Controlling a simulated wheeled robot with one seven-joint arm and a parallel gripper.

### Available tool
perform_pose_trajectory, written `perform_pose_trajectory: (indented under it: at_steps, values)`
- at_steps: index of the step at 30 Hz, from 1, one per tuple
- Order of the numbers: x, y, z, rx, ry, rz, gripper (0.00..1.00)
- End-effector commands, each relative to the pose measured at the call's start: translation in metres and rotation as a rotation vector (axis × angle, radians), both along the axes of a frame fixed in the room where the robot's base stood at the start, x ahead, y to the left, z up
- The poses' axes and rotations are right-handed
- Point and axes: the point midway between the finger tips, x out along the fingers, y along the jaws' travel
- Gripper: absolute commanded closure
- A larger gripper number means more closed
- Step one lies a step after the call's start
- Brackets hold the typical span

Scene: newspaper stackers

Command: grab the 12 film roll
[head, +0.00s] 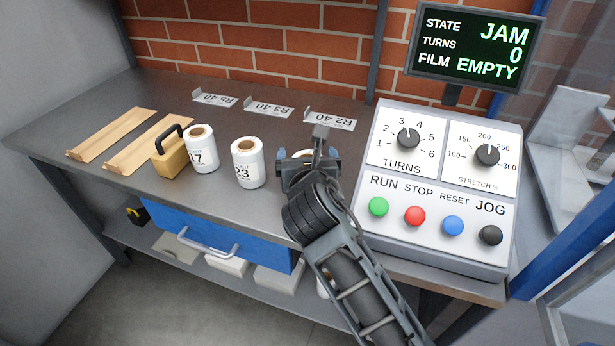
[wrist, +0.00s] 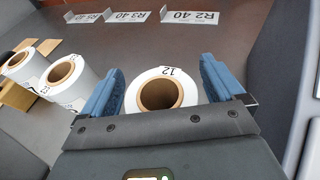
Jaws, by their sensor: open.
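The 12 film roll (wrist: 182,94) is a white upright roll with a brown cardboard core, and "12" shows on its top rim in the wrist view. My gripper (wrist: 160,92) is open, with one blue-padded finger on each side of this roll. I cannot tell whether the pads touch it. In the head view my gripper (head: 308,165) covers most of the roll, and only a bit of its top (head: 302,154) shows. The 23 roll (head: 248,163) and the 17 roll (head: 201,149) stand on the bench to the left.
A wooden block with a black handle (head: 170,156) and wooden strips (head: 112,134) lie further left. Label holders R5 40 (head: 214,99), R3 40 (head: 268,111) and R2 40 (head: 329,122) stand behind. The control panel (head: 440,190) stands close on the right. The screen (head: 476,46) reads JAM, 0, EMPTY.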

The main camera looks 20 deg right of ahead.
Motion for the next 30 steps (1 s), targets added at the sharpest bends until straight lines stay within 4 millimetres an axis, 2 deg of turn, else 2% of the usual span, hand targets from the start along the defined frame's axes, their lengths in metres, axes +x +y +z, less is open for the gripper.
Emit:
perform_pose_trajectory:
  at_steps: [2,21,27,30]
  values:
    - [-0.0002,0.0001,0.0001,0.000,0.000,0.000,0.10]
    - [-0.0001,0.0003,0.0009,0.001,-0.001,0.000,0.70]
    - [-0.0001,0.0003,0.0016,0.000,-0.002,0.000,0.70]
    - [0.0001,0.0003,0.0084,0.000,-0.003,0.001,0.70]
